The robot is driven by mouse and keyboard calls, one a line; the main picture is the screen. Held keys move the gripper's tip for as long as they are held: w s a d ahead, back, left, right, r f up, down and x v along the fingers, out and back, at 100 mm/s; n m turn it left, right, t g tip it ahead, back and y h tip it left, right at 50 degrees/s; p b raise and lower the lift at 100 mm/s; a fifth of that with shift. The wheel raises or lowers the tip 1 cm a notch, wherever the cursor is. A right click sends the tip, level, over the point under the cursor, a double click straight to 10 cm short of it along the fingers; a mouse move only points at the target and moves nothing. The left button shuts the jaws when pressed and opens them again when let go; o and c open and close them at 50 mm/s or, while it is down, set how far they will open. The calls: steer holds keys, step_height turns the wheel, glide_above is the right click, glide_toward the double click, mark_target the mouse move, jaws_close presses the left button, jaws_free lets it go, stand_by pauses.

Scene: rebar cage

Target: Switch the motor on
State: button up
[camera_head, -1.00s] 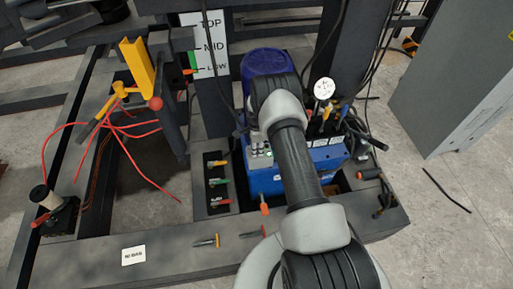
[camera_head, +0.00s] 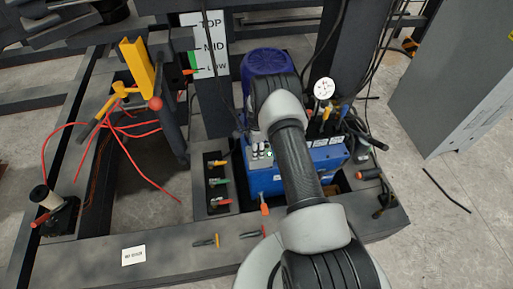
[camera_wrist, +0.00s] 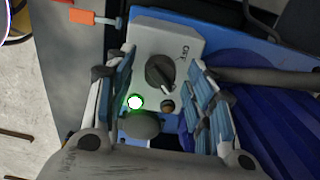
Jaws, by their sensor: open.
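The blue motor (camera_head: 268,62) stands on the blue power unit (camera_head: 262,181) behind my arm, and its ribbed housing (camera_wrist: 245,90) shows at right in the wrist view. A pale control box (camera_head: 258,155) sits on the unit. In the wrist view, the box face (camera_wrist: 150,38) carries a black rotary knob (camera_wrist: 160,72), a bright green lamp (camera_wrist: 135,102) and a small brown button (camera_wrist: 168,107).
Valve levers with yellow, green and red handles (camera_head: 218,182) stand left of the unit. A gauge (camera_head: 324,88) and hanging cables are at its right. Pliers (camera_head: 207,241) lie on the front beam (camera_head: 180,255). A grey cabinet (camera_head: 460,80) stands at the right.

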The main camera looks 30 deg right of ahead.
step_height(320, 180, up, 12)
stand_by(0.4)
stand_by(0.4)
steer(key=s+a+r+n+t, duration=0.1)
steer(key=s+a+r+n, duration=0.2)
steer(key=r, duration=0.7)
steer(key=s+a+r+n, duration=0.3)
steer(key=r+n, duration=0.1)
steer(key=r, duration=0.5)
steer(key=s+a+r+n+t, duration=0.1)
steer(key=s+a+r+n, duration=0.2)
steer(key=r, duration=0.7)
steer(key=s+a+r+n+t, duration=0.1)
steer(key=s+a+r+n, duration=0.1)
steer(key=s, duration=0.6)
steer(key=s+a+r+n, duration=0.2)
steer(key=s+n, duration=0.3)
steer(key=s, duration=0.3)
steer(key=s+a+r+n+t, duration=0.1)
steer(key=s+a+r+n, duration=0.1)
steer(key=s, duration=0.7)
steer(key=shift+a+r+n+t, duration=0.35)
steer(key=shift+a+n, duration=0.4)
steer(key=shift+n, duration=0.45)
